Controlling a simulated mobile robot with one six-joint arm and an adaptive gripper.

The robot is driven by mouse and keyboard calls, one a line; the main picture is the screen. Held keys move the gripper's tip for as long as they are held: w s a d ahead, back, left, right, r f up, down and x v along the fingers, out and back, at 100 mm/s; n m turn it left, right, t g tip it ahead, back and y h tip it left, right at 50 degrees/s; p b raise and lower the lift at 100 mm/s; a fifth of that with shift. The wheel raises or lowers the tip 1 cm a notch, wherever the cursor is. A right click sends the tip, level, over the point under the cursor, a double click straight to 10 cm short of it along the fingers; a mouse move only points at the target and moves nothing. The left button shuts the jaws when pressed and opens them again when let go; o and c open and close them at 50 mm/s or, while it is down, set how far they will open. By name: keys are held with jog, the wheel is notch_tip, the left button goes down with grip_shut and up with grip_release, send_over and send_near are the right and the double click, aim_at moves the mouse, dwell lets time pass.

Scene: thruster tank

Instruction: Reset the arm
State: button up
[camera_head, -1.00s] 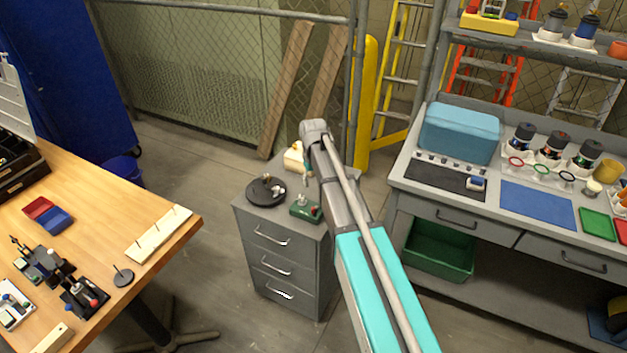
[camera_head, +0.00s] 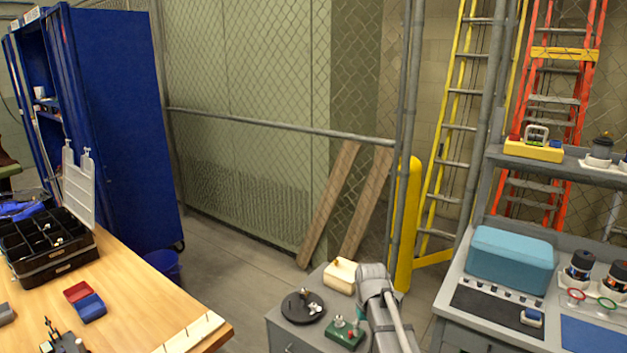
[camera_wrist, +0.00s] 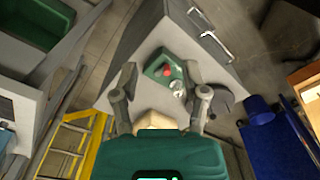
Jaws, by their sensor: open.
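My gripper (camera_wrist: 163,97) is in the wrist view, with its two fingers apart and nothing between the tips touching them. It points down over the top of the grey drawer cabinet (camera_wrist: 130,58). A green block with a red button and a metal fitting (camera_wrist: 157,66) lies beyond the fingertips on the cabinet. In the head view my arm (camera_head: 385,315) rises in front of the cabinet, and the fingers are hidden there. The green block (camera_head: 343,335), a round black plate with metal pieces (camera_head: 302,306) and a cream block (camera_head: 341,275) sit on the cabinet top.
A wooden table (camera_head: 140,305) with a black compartment case (camera_head: 45,245) is at left. A grey workbench (camera_head: 470,335) with a light-blue box (camera_head: 510,261) is at right. A yellow post (camera_head: 407,225), leaning planks and a chain-link fence stand behind. Open floor lies between table and cabinet.

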jog(key=s+d+m, duration=0.1)
jog(key=s, duration=1.2)
jog(key=shift+d, duration=0.3)
jog(key=shift+a, duration=0.1)
dwell(1.6)
